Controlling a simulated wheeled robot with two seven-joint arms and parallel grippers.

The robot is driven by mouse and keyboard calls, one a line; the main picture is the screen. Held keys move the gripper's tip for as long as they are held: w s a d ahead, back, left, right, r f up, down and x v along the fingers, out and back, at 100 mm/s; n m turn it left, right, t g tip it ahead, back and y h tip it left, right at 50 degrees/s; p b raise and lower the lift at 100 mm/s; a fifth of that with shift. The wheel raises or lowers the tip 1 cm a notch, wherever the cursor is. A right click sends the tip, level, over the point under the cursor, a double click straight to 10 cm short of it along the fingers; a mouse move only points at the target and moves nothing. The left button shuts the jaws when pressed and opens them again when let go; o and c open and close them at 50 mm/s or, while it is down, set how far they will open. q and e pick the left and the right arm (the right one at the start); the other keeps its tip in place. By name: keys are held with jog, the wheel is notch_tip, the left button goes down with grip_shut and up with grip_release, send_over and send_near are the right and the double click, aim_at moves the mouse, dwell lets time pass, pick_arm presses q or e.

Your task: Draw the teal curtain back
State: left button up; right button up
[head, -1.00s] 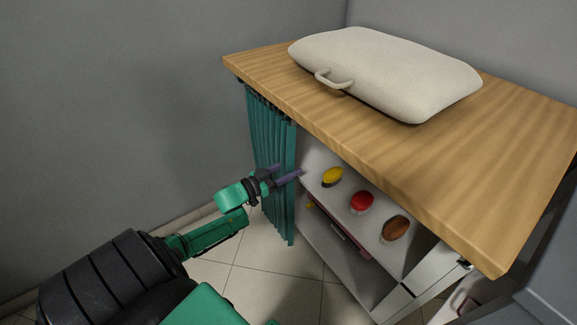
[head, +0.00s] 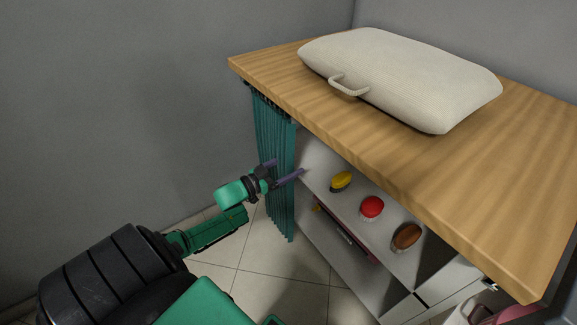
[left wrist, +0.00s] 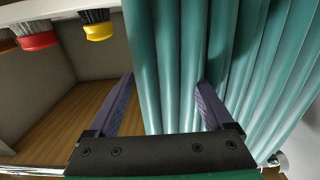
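The teal curtain (head: 272,165) hangs in pleats from under the front edge of the wooden counter (head: 420,195). It is bunched at the left end, and the shelves to its right are uncovered. My left gripper (head: 288,167) is at the curtain's right edge, about mid-height. In the left wrist view its two purple fingers (left wrist: 167,82) are wide apart. Curtain folds (left wrist: 170,60) show between them, with the left finger over the open shelf side and the right finger against the pleats. Whether either finger presses the cloth is unclear. My right gripper is out of view.
A cream cushion-like bag with a handle (head: 400,75) lies on the counter. A grey wall is at the left. Tiled floor is clear below.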

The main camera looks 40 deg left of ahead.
pick_arm(q)
jog(key=shift+s, duration=0.1)
jog(key=shift+p+v, duration=0.55)
jog(key=shift+v, duration=0.6)
jog(key=shift+p+v, duration=0.35)
jog(key=shift+v, duration=0.65)
jog(key=p+v, duration=0.2)
jog(key=v, duration=0.8)
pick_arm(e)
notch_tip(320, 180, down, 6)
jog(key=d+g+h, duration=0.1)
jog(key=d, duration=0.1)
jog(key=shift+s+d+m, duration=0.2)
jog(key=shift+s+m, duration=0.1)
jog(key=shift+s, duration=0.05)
